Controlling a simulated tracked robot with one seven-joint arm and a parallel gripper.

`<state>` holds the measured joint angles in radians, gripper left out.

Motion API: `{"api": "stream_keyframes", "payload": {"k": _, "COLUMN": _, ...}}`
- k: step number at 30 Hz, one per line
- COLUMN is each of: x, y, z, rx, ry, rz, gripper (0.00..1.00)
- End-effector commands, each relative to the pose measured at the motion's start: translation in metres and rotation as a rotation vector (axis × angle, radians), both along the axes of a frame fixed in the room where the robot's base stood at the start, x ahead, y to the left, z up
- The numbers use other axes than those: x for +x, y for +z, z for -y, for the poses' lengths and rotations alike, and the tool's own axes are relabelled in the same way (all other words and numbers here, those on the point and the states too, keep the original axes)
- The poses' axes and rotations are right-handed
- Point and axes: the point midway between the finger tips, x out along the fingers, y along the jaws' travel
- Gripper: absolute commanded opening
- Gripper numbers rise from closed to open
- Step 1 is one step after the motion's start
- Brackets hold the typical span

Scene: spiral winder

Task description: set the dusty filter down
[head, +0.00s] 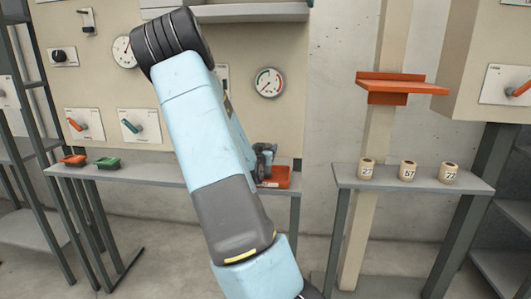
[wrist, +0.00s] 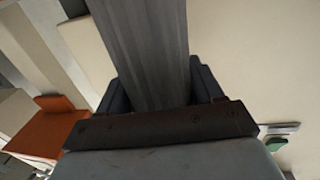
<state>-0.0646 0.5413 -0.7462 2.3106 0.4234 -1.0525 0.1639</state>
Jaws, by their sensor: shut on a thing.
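My gripper (wrist: 160,85) is shut on a long grey, streaked thing, which I take to be the dusty filter (wrist: 145,40). It stretches from between the two dark fingers to the top edge of the wrist view. Its far end is cut off there. In the head view my own arm hides most of the gripper and the filter. A small blue-grey and dark part beside the arm, above an orange tray (head: 278,177), looks like the end of my arm. I cannot tell whether the filter touches anything.
An orange piece (wrist: 45,130) lies left in the wrist view. Several numbered pots stand on the right shelf (head: 390,178), below an orange bracket (head: 400,86).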

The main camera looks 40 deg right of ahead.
Motion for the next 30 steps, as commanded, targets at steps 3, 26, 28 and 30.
{"api": "stream_keyframes", "payload": {"k": 3, "x": -0.0006, "y": -0.0115, "z": 0.0004, "rx": -0.001, "ry": -0.001, "rz": -0.002, "gripper": 0.28}}
{"api": "stream_keyframes", "payload": {"k": 26, "x": 0.0002, "y": -0.0149, "z": -0.0008, "rx": 0.000, "ry": 0.001, "rz": 0.000, "gripper": 0.92}}
{"api": "stream_keyframes", "payload": {"k": 28, "x": 0.0002, "y": -0.0149, "z": -0.0010, "rx": 0.000, "ry": 0.001, "rz": 0.000, "gripper": 0.92}}
{"api": "stream_keyframes", "payload": {"k": 30, "x": 0.0003, "y": -0.0146, "z": -0.0010, "rx": 0.000, "ry": 0.002, "rz": 0.000, "gripper": 0.92}}
